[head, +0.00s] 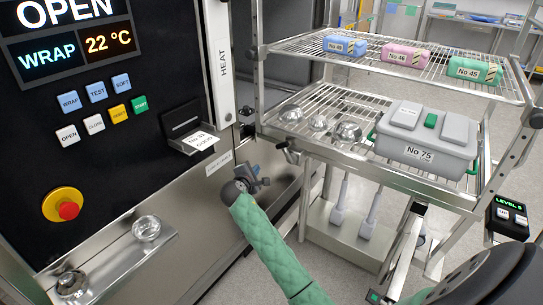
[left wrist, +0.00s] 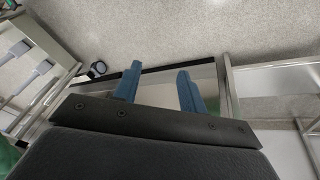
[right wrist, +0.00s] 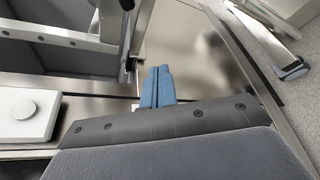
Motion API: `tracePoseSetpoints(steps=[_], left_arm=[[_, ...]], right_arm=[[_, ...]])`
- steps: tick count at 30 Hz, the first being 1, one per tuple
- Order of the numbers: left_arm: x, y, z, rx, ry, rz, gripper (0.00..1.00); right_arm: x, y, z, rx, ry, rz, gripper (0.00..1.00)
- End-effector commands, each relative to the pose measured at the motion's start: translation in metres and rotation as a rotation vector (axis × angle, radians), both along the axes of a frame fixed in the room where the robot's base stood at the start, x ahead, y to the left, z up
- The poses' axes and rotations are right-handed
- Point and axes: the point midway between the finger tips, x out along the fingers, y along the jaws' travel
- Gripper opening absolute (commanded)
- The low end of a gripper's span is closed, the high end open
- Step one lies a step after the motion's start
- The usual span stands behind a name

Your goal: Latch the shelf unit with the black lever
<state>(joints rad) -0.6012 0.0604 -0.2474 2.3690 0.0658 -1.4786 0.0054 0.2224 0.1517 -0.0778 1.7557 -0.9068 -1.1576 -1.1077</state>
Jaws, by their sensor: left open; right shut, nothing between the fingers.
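The shelf unit (head: 395,165) is a wire-shelved metal rack on the right of the head view, with its near left corner close to the washer front. A small dark lever (head: 287,152) shows at that corner, below the lower shelf; I cannot tell its latch position. My right gripper (head: 262,182) is beside the washer front, just left of and below the lever, apart from it as far as I can see. Its blue fingers (right wrist: 157,87) are shut and empty in the right wrist view. My left gripper (left wrist: 157,85) is open and empty, above a metal strip and floor.
The washer (head: 150,190) fills the left, with buttons, a red stop knob (head: 68,210) and a metal ledge (head: 110,265). The rack carries a grey case (head: 425,145), glass domes (head: 348,131) and coloured packs (head: 405,56). A "LEVEL 5" box (head: 510,215) stands at right.

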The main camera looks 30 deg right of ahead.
Motion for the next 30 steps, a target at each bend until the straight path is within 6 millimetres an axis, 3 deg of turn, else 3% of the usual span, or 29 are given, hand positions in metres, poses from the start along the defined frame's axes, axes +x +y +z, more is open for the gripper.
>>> tracePoseSetpoints(steps=[3,6,19,30], left_arm=[[-0.002,-0.001,0.007,-0.006,-0.006,-0.002,0.41],[-0.002,-0.001,0.010,-0.007,-0.007,-0.002,0.41],[-0.003,0.000,0.012,-0.004,-0.003,-0.001,0.41],[-0.008,0.011,0.028,0.021,0.026,0.006,0.41]], right_arm=[[0.008,-0.007,0.021,-0.054,0.000,-0.011,0.00],[0.009,-0.009,0.028,-0.071,0.001,-0.015,0.00],[0.013,-0.013,0.028,-0.072,0.001,-0.014,0.00],[0.046,-0.055,0.017,-0.071,0.003,-0.015,0.00]])
